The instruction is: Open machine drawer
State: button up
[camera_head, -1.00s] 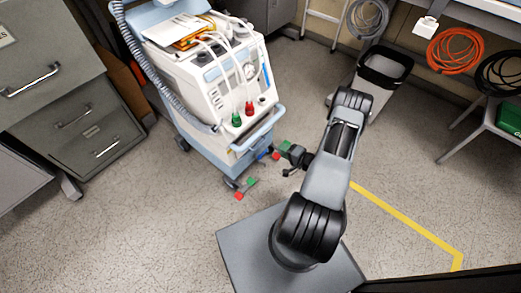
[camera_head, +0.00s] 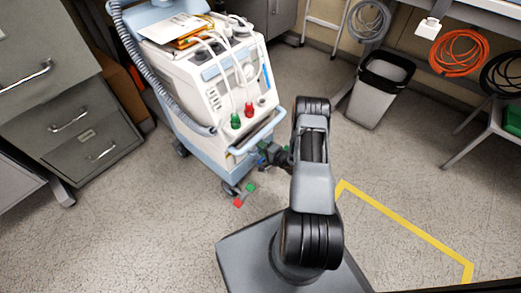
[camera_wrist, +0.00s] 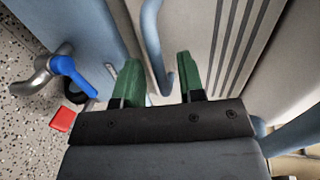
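The machine (camera_head: 215,75) is a white and light-blue wheeled unit left of my arm in the head view. A light-blue bar handle (camera_head: 262,130) crosses its lower front. In the wrist view, a blue-grey curved handle (camera_wrist: 152,40) stands out from a pale front panel (camera_wrist: 188,30) with dark grooves. My gripper (camera_wrist: 159,78) has two green fingertips set apart, and the end of the handle lies between them. I cannot tell whether they touch it. In the head view, my gripper (camera_head: 266,155) is low at the machine's front, partly hidden by my arm.
A blue lever (camera_wrist: 75,75) and a red tab (camera_wrist: 63,120) sit near the floor at left in the wrist view. Grey drawer cabinets (camera_head: 85,120) stand left of the machine. A waste bin (camera_head: 378,90) stands at the right. Floor between machine and bin is open.

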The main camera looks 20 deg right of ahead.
jog(key=shift+w+a, duration=0.15)
jog(key=shift+w, duration=0.2)
jog(key=shift+c, duration=0.5)
grip_shut()
